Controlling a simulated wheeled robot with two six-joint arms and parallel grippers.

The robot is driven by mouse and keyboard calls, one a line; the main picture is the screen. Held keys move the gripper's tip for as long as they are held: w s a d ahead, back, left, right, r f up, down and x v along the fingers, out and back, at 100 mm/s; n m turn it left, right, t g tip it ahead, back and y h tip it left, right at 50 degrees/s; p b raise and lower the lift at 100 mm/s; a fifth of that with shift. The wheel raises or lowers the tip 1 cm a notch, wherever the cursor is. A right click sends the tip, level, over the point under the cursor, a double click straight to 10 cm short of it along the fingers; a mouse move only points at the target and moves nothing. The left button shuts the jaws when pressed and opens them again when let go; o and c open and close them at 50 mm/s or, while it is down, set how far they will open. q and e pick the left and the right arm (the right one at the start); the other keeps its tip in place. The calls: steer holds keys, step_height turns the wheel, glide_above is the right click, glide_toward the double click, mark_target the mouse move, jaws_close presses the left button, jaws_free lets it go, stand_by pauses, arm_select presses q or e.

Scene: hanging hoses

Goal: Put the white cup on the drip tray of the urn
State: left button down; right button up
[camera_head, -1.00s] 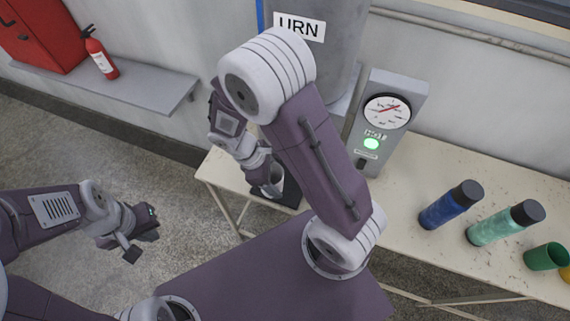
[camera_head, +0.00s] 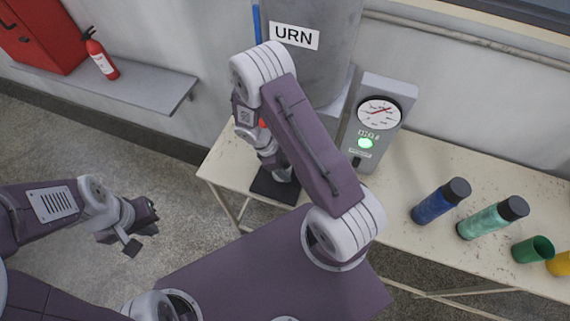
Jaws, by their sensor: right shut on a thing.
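The grey urn (camera_head: 325,75) stands at the back of the table with a white URN label. Its black drip tray (camera_head: 268,189) lies below it at the table's left end. My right gripper (camera_head: 277,168) is low over the drip tray, shut on the white cup. The cup is almost wholly hidden by the wrist and forearm, so I cannot tell whether it touches the tray. A red bit (camera_head: 263,123), perhaps the tap, shows beside my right wrist. My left gripper (camera_head: 144,231) is open and empty over the floor at left.
A grey box with a dial and a lit green lamp (camera_head: 381,118) stands right of the urn. A blue bottle (camera_head: 437,203), a teal bottle (camera_head: 490,219), a green cup (camera_head: 532,250) and a yellow item (camera_head: 560,264) line the table's right. A fire extinguisher (camera_head: 99,55) stands on the shelf.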

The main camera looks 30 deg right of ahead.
steer(key=shift+w+f, duration=0.1)
steer(key=shift+w, duration=0.1)
steer(key=shift+f, duration=0.15)
steer(key=o, duration=1.4)
steer(key=shift+s, duration=0.1)
steer(key=shift+c, duration=0.2)
